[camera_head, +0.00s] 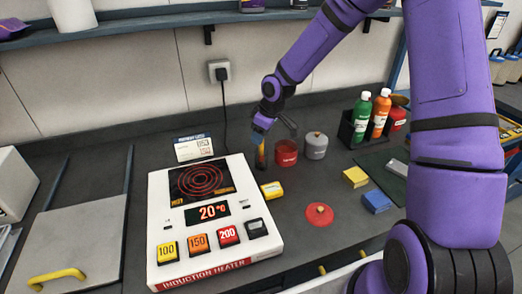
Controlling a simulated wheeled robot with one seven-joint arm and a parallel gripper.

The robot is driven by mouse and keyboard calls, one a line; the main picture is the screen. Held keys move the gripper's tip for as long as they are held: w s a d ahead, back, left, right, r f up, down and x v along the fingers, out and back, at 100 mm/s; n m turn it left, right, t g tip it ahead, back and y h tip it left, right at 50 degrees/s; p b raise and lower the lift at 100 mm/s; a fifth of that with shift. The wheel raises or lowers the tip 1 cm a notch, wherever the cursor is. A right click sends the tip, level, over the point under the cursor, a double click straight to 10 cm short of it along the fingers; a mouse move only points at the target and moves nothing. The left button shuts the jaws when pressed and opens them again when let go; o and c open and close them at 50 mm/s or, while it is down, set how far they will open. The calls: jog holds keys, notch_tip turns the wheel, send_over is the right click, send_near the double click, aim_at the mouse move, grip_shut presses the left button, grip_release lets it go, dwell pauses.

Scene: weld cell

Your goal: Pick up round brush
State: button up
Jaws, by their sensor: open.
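My gripper (272,121) points down above the bench, just right of and behind the induction heater. It is open. A slim upright thing (260,157), dark and orange, stands below its left side and may be the round brush; it is too small to be sure. I cannot tell whether the gripper touches it. A red tin (286,155) stands just right of it, below the gripper's right side.
The white induction heater (207,262) reads 20 °C. A grey canister (316,146), a yellow block (273,189), a red lid (319,214) and sponge-like yellow (355,177) and blue (377,202) blocks are nearby. A bottle rack (352,131) stands right. Bare bench lies between.

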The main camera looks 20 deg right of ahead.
jog(key=shift+x, duration=1)
grip_shut()
